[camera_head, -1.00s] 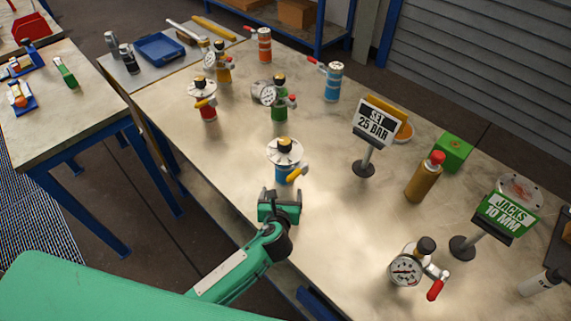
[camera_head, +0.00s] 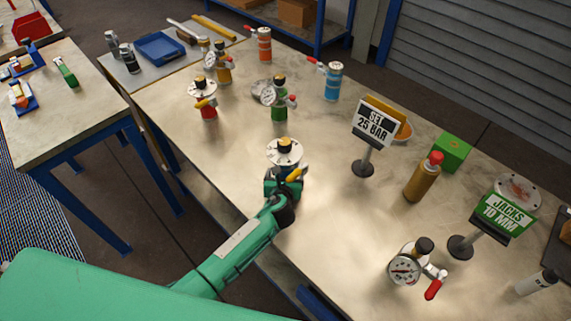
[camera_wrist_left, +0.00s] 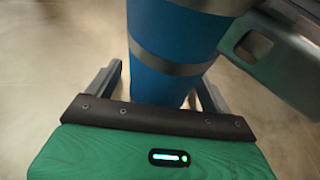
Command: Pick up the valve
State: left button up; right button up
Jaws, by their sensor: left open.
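The flanged valve vessel at my left gripper has a white round top plate (camera_head: 284,151), a dark and brass knob (camera_head: 285,143) and a yellow lever (camera_head: 298,173). Its blue body (camera_wrist_left: 172,50) fills the middle of the left wrist view, with a grey band round it. My left gripper (camera_head: 284,184) is open, with one finger on each side of the blue body, below the top plate. The gripper hides most of the body in the head view. A grey lever part (camera_wrist_left: 285,50) shows close at the upper right of the wrist view. My right gripper is not seen.
Similar vessels stand farther back: red (camera_head: 207,107), green (camera_head: 279,107), blue with red lever (camera_head: 331,82) and orange (camera_head: 264,45). To the right are a "SET 25 BAR" sign (camera_head: 375,130), a brown bottle (camera_head: 422,178) and a gauge vessel (camera_head: 405,268). The table around the gripper is clear.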

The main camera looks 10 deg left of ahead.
pick_arm(q)
jog(key=c, duration=1.5)
jog(key=shift+r, duration=0.1)
jog(key=shift+c, duration=0.5)
jog(key=shift+r, duration=0.1)
